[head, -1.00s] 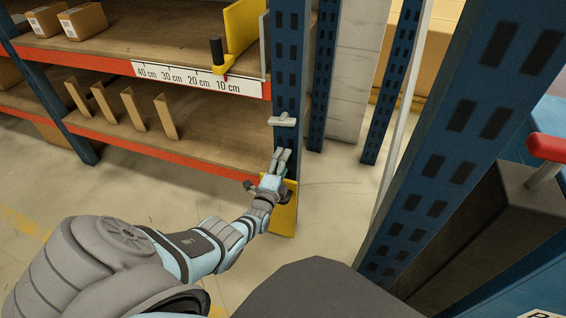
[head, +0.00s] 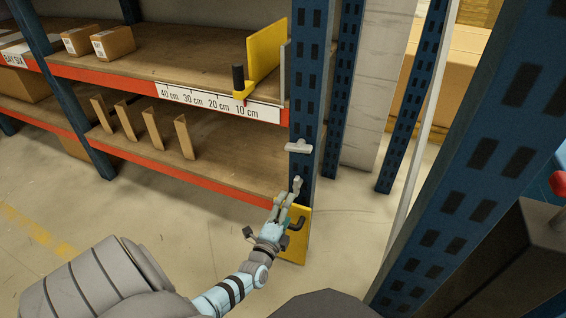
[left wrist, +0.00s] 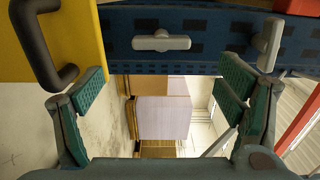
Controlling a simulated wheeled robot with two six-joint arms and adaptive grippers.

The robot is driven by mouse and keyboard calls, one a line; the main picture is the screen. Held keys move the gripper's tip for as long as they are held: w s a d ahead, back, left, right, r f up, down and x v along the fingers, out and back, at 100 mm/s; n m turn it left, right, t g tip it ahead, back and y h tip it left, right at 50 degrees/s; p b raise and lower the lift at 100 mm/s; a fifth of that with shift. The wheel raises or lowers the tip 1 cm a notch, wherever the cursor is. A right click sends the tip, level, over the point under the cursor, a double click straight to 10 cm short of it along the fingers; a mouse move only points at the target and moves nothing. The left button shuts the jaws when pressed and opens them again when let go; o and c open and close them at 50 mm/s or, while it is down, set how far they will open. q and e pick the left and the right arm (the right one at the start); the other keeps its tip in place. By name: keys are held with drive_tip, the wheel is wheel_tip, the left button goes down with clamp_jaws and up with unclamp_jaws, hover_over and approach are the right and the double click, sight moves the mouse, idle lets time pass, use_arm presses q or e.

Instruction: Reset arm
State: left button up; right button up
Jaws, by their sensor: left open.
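My left gripper (head: 286,196) is open in front of the lower part of a blue slotted rack post (head: 308,95). Its green-padded fingers stand wide apart in the left wrist view (left wrist: 165,88), with nothing held between them. A light grey T-shaped handle (head: 298,147) sits on the post just above the fingertips; it also shows in the left wrist view (left wrist: 161,41). A yellow plate (head: 299,250) with a black handle (head: 295,226) is at the post's foot, right beside the gripper. My right gripper is not in view.
A wooden shelf (head: 190,62) with a centimetre scale (head: 216,102) and a yellow stop (head: 266,52) is at the left. Several cardboard dividers (head: 152,128) stand on the lower shelf. Another blue post (head: 470,190) rises close at the right. Floor in front is clear.

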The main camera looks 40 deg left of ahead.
use_arm(q)
drive_tip(key=shift+v, duration=1.7)
drive_tip(key=shift+r, duration=0.1)
